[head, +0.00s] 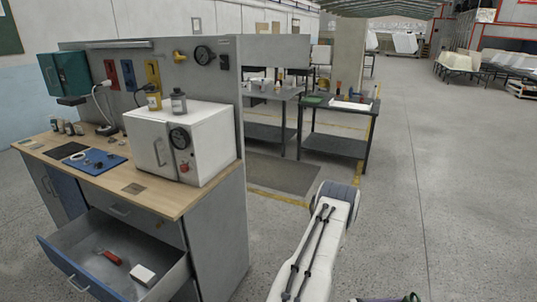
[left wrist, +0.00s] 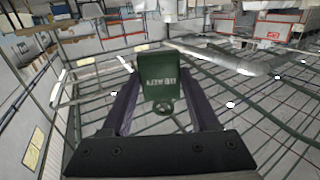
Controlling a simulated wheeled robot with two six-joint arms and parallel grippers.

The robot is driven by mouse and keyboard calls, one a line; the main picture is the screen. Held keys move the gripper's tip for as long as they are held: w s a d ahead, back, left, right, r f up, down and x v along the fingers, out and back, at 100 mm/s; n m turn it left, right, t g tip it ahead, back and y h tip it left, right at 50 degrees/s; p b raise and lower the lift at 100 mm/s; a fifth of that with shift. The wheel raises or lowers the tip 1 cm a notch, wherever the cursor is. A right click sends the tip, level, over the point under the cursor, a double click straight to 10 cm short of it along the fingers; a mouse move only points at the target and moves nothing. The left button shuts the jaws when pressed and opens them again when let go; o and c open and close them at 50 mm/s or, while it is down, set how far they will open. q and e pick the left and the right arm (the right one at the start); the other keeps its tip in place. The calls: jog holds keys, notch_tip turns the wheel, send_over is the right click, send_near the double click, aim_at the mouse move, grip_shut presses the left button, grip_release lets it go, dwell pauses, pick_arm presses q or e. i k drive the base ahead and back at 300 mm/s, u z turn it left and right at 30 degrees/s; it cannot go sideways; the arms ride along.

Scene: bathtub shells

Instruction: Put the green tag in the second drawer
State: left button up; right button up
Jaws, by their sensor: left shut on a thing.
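In the left wrist view my left gripper (left wrist: 160,104) is shut on the green tag (left wrist: 158,70), a small dark green plate with pale lettering and a ring below it. The tag stands up between the two fingers. At the bottom edge of the head view a bit of green (head: 411,298) shows, too cut off to identify. The pulled-out drawer (head: 85,277) is in the workbench, below a shut top drawer (head: 120,211). It holds a red-handled tool (head: 110,257) and a small white box (head: 143,275). My right gripper is not in view.
A grey panel stands behind. Dark tables (head: 338,145) stand farther back. The floor at right is clear.

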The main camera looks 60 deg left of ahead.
aim_at(115, 271)
jog(key=u, duration=0.9)
jog(key=i, duration=0.75)
jog(key=u, duration=0.85)
